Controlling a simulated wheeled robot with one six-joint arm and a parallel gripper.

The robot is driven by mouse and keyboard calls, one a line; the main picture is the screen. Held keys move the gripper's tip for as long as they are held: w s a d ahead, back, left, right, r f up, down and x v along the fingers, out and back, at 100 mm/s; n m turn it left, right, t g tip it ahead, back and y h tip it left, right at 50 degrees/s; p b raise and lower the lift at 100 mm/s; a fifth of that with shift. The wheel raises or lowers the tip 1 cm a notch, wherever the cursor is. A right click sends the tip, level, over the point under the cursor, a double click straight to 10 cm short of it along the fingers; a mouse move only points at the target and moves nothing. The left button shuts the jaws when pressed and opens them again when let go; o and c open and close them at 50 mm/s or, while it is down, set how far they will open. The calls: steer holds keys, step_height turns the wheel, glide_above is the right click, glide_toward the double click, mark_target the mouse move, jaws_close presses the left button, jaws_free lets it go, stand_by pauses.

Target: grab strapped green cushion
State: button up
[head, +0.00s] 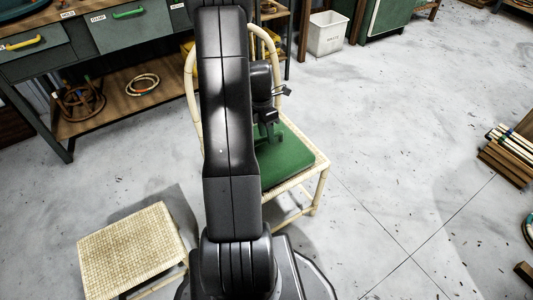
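The green cushion (288,160) lies on the seat of a pale rattan chair (316,172) in the head view. My dark arm crosses in front and hides its left part. My gripper (268,132) is over the back part of the cushion, partly hidden by my arm. Its fingertips are small and dark against the green, so I cannot tell whether they are open or shut, or whether they touch the cushion. I cannot make out a strap clearly.
A low woven stool (132,246) stands at the lower left. A workbench (110,55) with drawers and a lower shelf is at the back left. A white bin (327,35) stands at the back. Wood pieces (508,160) lie at the right. The floor right of the chair is mostly clear.

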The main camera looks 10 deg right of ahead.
mark_target(267, 146)
steer(key=f, duration=0.2)
steer(key=shift+s+d+f, duration=0.15)
steer(key=shift+s+f, duration=0.15)
steer(key=shift+f, duration=0.05)
steer(key=shift+c, duration=0.4)
jaws_close()
